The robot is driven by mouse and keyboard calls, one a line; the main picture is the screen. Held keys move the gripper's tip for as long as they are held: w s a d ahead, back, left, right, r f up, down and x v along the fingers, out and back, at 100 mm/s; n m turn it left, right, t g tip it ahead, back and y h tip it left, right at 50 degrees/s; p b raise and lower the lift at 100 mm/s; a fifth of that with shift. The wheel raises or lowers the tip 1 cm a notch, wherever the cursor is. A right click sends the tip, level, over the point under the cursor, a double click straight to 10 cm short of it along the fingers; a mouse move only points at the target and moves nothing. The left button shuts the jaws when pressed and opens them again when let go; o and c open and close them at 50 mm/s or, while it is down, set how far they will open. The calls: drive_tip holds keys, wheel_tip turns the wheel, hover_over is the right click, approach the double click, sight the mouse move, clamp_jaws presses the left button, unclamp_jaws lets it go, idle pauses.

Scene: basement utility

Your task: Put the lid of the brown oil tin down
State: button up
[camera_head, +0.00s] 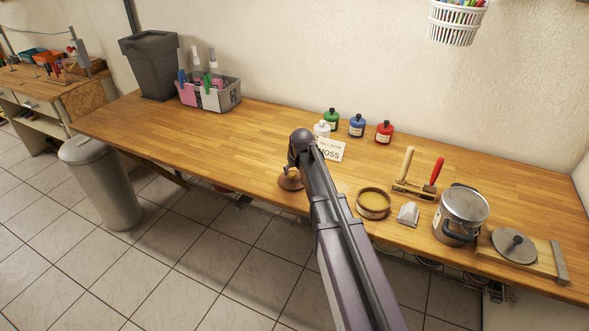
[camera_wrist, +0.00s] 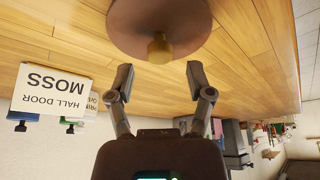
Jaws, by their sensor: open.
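The brown lid (camera_wrist: 160,20) lies on the wooden worktop in the wrist view, with its brass knob (camera_wrist: 160,48) toward my gripper (camera_wrist: 160,72). My gripper is open, its two fingers apart on either side of the knob's line and not touching it. In the head view the lid (camera_head: 289,181) shows near the front edge of the worktop, partly hidden by my arm. The brown oil tin (camera_head: 373,204) stands open to the right of my arm, with yellowish contents showing.
A card reading HALL DOOR MOSS (camera_head: 331,151) and green, blue and red bottles (camera_head: 357,126) stand behind the lid. A grey scraper-like piece (camera_head: 408,213), a brush rack (camera_head: 414,190) and a metal pot (camera_head: 460,215) are right of the tin. The worktop's left-middle (camera_head: 210,135) is clear.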

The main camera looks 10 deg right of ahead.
drive_tip(key=p+v, duration=0.7)
drive_tip(key=v, duration=0.1)
drive_tip(key=shift+r, duration=0.2)
drive_tip(key=shift+s, duration=0.1)
idle(0.6)
drive_tip(key=s+f+m+g, duration=0.1)
drive_tip(key=s+g, duration=0.3)
drive_tip(key=s, duration=2)
drive_tip(key=shift+s+d+f+m+h, duration=0.2)
drive_tip(key=shift+s+f+m+h, duration=0.1)
drive_tip(key=shift+m, duration=0.1)
drive_tip(key=f+b, duration=0.3)
drive_tip(key=shift+a+f+b, duration=0.2)
drive_tip(key=shift+f+b, duration=0.2)
